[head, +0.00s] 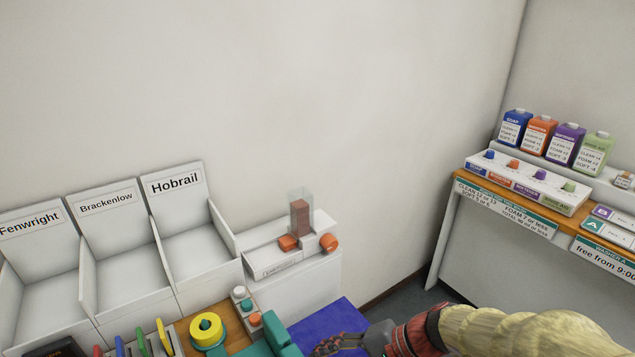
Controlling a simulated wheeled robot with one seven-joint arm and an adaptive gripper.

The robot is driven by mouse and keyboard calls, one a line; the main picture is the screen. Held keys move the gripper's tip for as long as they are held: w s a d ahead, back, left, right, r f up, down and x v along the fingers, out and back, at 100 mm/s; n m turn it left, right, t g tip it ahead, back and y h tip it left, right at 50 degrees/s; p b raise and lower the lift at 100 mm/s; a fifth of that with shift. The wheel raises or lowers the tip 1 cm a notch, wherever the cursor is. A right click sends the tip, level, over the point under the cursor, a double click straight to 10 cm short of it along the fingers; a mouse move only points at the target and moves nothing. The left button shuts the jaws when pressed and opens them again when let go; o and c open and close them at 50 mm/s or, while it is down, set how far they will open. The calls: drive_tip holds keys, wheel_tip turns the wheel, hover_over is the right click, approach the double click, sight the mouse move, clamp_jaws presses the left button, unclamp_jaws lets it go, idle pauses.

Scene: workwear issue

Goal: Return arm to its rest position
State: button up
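My gripper (328,346) is at the bottom edge of the head view, right of centre. Its dark fingers point left, over or beside a blue surface (322,318). My red and cream arm reaches in from the lower right corner. The gripper is partly cut off by the frame, and I cannot tell whether its fingers are apart or closed. No held thing can be made out.
White bins labelled Fenwright (32,222), Brackenlow (106,200) and Hobrail (175,183) stand at left. A white dispenser (270,262) is beside them. A yellow ring (206,328) and teal item (283,335) lie in front. Coloured cartons (540,132) stand on the right shelf.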

drive_tip(key=s+d+r+n+t+h+p, duration=0.1)
drive_tip(key=s+d+r+n+h+p, duration=0.1)
drive_tip(key=d+r, duration=0.5)
drive_tip(key=s+d+r+n+t+h+p, duration=0.1)
drive_tip(key=s+d+r+n+h+p, duration=0.1)
drive_tip(key=s+d+r+n+h, duration=0.2)
drive_tip(key=s+d+r+h, duration=0.3)
drive_tip(key=d, duration=0.2)
drive_tip(key=r, duration=0.2)
drive_tip(key=r+t+p, duration=0.1)
drive_tip(key=r, duration=0.1)
drive_tip(key=r+t, duration=0.1)
drive_tip(key=r, duration=0.1)
drive_tip(key=shift+s+n, duration=0.3)
drive_tip(key=shift+r+p, duration=0.2)
drive_tip(key=shift+p, duration=0.15)
drive_tip(key=shift+c, duration=0.8)
drive_tip(key=shift+a+f, duration=0.1)
drive_tip(key=shift+c, duration=0.7)
